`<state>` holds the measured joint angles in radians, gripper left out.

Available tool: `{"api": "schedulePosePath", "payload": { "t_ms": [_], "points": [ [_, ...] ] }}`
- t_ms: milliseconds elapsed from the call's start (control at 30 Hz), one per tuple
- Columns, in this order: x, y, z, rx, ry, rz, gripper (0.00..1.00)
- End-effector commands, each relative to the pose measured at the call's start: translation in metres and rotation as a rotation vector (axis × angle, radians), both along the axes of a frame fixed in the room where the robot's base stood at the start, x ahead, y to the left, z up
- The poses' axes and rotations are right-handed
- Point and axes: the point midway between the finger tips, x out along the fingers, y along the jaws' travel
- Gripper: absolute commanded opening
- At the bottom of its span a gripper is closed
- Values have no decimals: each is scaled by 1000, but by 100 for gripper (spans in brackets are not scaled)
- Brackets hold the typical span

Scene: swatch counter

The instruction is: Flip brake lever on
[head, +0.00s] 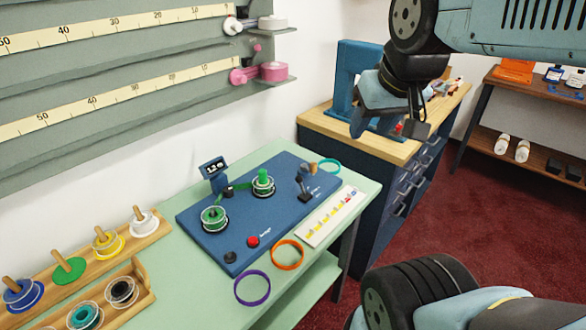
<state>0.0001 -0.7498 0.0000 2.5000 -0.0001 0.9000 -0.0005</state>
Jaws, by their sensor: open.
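A blue winding machine (238,240) lies on the pale green counter in the head view. A small black lever (302,188) stands on its right part, beside a small white label too small to read; I take it for the brake lever. It looks roughly upright, leaning slightly to the left. My gripper (388,128) hangs at the upper right, in front of the wooden-topped cabinet. It is open and empty, well to the right of the lever and apart from it.
Two green spools (214,217), a red button (252,241) and a small display (213,168) are on the machine. Orange (287,254), purple (252,288) and teal rings lie on the counter near a white card (333,216). Spool racks (90,262) stand at left.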

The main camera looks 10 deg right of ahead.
Motion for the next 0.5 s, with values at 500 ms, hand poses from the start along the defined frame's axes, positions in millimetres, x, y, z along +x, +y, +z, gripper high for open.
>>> {"api": "schedulePosePath", "payload": {
  "t_ms": [500],
  "points": [
    [55,10,7,-143,141,268,0]
  ]
}}
